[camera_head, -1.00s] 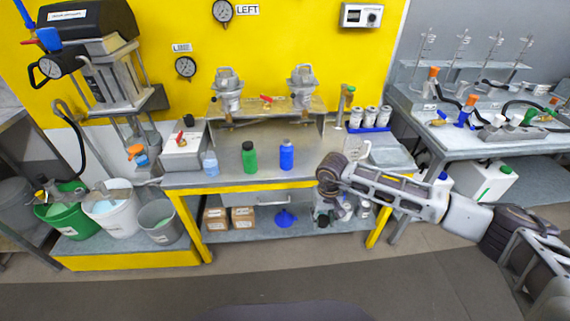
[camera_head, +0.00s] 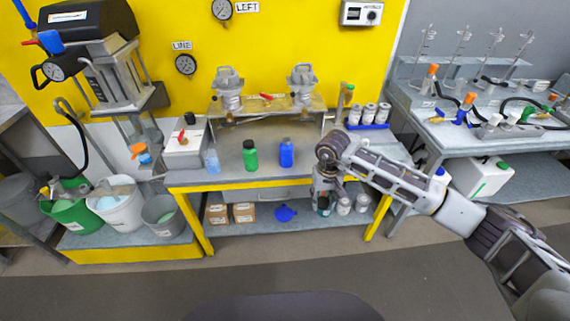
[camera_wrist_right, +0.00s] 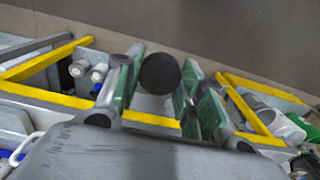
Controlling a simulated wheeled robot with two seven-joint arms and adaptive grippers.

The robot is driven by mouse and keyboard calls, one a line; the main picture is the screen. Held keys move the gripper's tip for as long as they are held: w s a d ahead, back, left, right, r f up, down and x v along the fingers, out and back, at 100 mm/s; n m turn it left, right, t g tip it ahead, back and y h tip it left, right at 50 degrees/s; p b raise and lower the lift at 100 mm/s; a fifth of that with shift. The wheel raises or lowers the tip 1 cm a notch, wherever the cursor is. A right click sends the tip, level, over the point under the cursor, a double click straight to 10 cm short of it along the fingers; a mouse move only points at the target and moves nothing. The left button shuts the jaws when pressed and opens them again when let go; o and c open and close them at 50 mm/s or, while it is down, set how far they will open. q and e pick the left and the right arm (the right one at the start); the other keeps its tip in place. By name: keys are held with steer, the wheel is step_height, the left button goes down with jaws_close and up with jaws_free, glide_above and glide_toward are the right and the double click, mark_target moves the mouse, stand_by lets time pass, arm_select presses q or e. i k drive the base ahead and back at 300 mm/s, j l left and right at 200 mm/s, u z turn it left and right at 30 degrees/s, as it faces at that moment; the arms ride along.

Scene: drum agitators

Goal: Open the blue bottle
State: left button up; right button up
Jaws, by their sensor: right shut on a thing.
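The blue bottle (camera_head: 287,154) stands upright on the table, near its front edge, to the right of a green bottle (camera_head: 250,155). Its top looks paler than its body, but is too small to tell capped from open. My right gripper (camera_head: 323,205) points down in front of the table edge, right of the blue bottle and apart from it. My left gripper is not in view.
A pale clear bottle (camera_head: 212,162) stands left of the green one. The table (camera_head: 265,178) is bare around the bottles. Its lower shelf holds boxes (camera_head: 243,212), a blue funnel (camera_head: 285,212) and grey containers (camera_head: 343,206). Buckets (camera_head: 118,206) stand at left.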

mark_target(286, 147)
steer(key=i, duration=1)
